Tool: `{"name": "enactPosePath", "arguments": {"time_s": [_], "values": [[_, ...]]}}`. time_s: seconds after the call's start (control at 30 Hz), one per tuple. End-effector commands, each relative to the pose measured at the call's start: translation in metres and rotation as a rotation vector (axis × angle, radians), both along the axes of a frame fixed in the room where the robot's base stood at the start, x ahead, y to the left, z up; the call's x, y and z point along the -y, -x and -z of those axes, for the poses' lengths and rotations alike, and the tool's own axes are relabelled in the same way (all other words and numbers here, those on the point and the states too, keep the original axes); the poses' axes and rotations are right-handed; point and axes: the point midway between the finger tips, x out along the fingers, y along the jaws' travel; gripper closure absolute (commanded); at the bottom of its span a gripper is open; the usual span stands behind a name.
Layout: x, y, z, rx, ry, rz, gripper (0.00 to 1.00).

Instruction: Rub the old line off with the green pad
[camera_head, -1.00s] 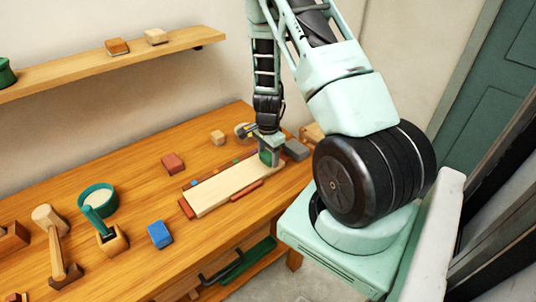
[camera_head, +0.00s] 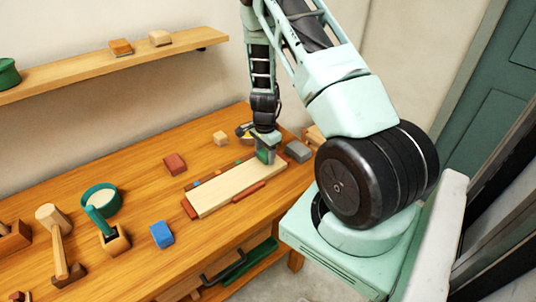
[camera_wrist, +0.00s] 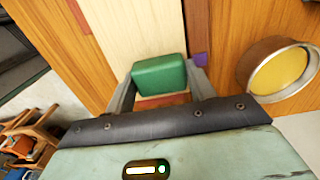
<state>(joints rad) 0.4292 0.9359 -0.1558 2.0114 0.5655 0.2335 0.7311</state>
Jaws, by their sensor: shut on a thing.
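The green pad (camera_wrist: 160,76) is between the two fingers of my gripper (camera_wrist: 160,88) in the wrist view, and the gripper is shut on it. In the head view my gripper (camera_head: 266,152) is over the right end of a pale board (camera_head: 232,187), with a bit of the pad's green (camera_head: 262,156) showing. The pale board (camera_wrist: 135,30) runs away under the pad in the wrist view. I cannot tell whether the pad touches the board. No line is clear on the visible part of the board; the part under the pad is hidden.
Reddish strips (camera_head: 249,191) edge the board. A grey block (camera_head: 298,151) and a round dish of yellow (camera_wrist: 280,72) are close to my gripper.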

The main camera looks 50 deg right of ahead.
Motion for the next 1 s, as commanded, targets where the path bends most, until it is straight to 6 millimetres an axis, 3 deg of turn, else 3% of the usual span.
{"name": "enactPosePath", "arguments": {"time_s": [0.17,0.7,1.0], "values": [[0.0,0.0,0.0,-0.001,0.0,0.001,0.64],[-0.006,0.028,0.003,-0.001,0.0,0.001,0.64],[-0.004,0.014,0.002,-0.002,0.0,-0.001,0.64]]}}
